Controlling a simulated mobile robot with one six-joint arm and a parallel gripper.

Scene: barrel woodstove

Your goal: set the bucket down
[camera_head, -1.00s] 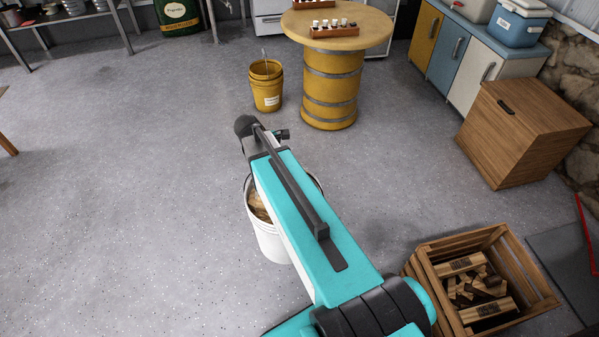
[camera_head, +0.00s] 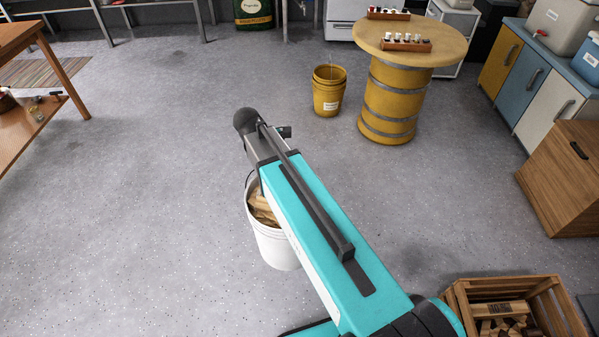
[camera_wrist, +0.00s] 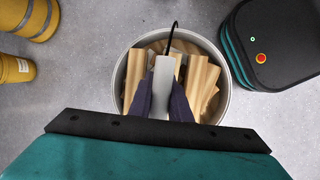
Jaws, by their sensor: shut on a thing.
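The white bucket (camera_head: 275,243) hangs below my arm in the head view, partly hidden behind it. In the wrist view the bucket (camera_wrist: 226,105) shows from above as a round rim full of split wood pieces (camera_wrist: 200,75). My gripper (camera_wrist: 166,92) is shut on the bucket's handle (camera_wrist: 173,36), whose dark wire runs to the rim. The fingers are seen over the middle of the bucket. In the head view the fingers are hidden by my arm. I cannot tell how high the bucket's base is above the floor.
A yellow bucket (camera_head: 327,95) stands beside a yellow barrel table (camera_head: 390,100) at the back. A wooden crate (camera_head: 460,306) with wood pieces is at lower right, and a wooden box (camera_head: 560,185) right. A wooden table (camera_head: 30,45) is left. Grey floor (camera_head: 140,200) is clear left and centre.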

